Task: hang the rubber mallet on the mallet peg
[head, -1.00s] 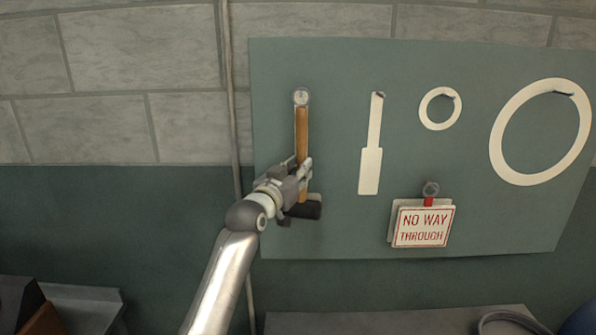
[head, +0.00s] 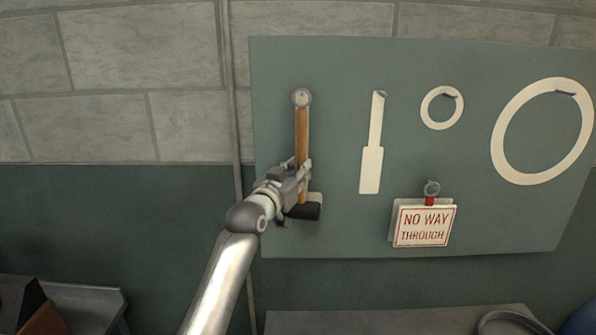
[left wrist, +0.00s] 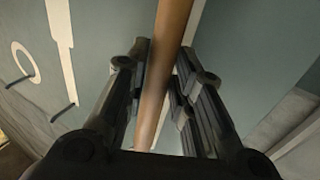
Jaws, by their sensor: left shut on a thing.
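The rubber mallet has a wooden handle (head: 302,135) and a black head (head: 304,211). It hangs head down, upright, in front of the green board (head: 450,70). The ring at the top of the handle (head: 301,97) lines up with the board's leftmost peg position; I cannot tell whether the peg passes through it. A pale mallet outline shows partly behind the head. My left gripper (head: 304,172) is shut on the handle just above the head. In the left wrist view the handle (left wrist: 165,75) runs between the fingers (left wrist: 158,95). My right gripper is not in view.
White outlines of a long tool (head: 371,160), a small ring (head: 427,120) and a large ring (head: 498,140) have pegs at their tops. A "NO WAY THROUGH" sign (head: 424,224) hangs below. A cable (head: 232,110) runs down the wall left of the board.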

